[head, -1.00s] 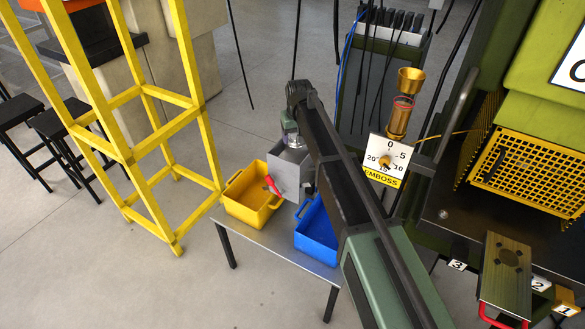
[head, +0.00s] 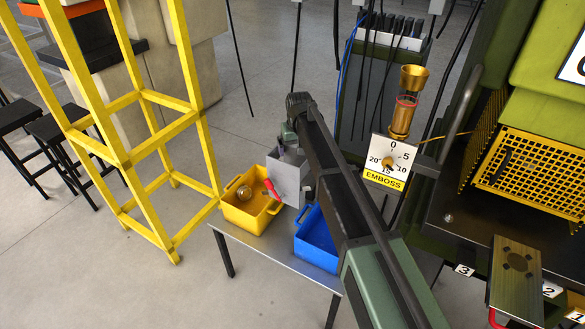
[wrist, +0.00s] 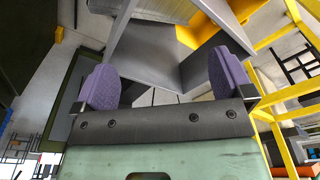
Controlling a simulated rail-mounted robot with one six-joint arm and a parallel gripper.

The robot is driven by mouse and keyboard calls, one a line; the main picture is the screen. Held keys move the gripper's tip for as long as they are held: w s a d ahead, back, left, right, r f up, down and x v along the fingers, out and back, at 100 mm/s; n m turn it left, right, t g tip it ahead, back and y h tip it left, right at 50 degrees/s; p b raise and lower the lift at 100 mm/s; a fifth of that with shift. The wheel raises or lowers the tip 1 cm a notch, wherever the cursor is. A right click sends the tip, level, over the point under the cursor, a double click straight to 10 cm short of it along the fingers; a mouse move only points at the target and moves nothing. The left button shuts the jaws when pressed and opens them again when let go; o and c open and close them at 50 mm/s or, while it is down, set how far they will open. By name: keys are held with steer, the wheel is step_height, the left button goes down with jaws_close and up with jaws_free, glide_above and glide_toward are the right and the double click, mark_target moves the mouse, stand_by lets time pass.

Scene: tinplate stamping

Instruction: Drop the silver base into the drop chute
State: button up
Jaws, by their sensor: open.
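A small round metallic piece, which looks like the silver base (head: 244,191), lies in the yellow bin (head: 264,222) beside the chute. My gripper (wrist: 160,88) is open, its two purple pads wide apart with nothing between them. In the wrist view the grey chute walls (wrist: 165,48) lie just beyond the pads. In the head view my arm hides most of the gripper, by the chute's top.
A blue bin (head: 318,240) stands on the table right of the yellow bin. A yellow frame (head: 190,118) rises from the floor at the left. An EMBOSS dial (head: 388,162) and a press with a yellow mesh guard (head: 535,172) are to the right.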

step_height(320, 180, up, 11)
steer(key=s+p, duration=0.1)
steer(key=p, duration=0.9)
steer(key=shift+s+d+p, duration=0.15)
steer(key=shift+d+p, duration=0.1)
steer(key=shift+p, duration=0.1)
steer(key=shift+f, duration=0.15)
steer(key=s+d+m, duration=0.1)
steer(key=s+d, duration=0.6)
steer(key=s, duration=0.3)
steer(key=s+d+m+g, duration=0.1)
steer(key=s+d, duration=0.6)
steer(key=s, duration=0.3)
steer(key=s+d+m, duration=0.2)
steer(key=s+d, duration=0.6)
steer(key=s, duration=0.2)
steer(key=shift+s, duration=0.25)
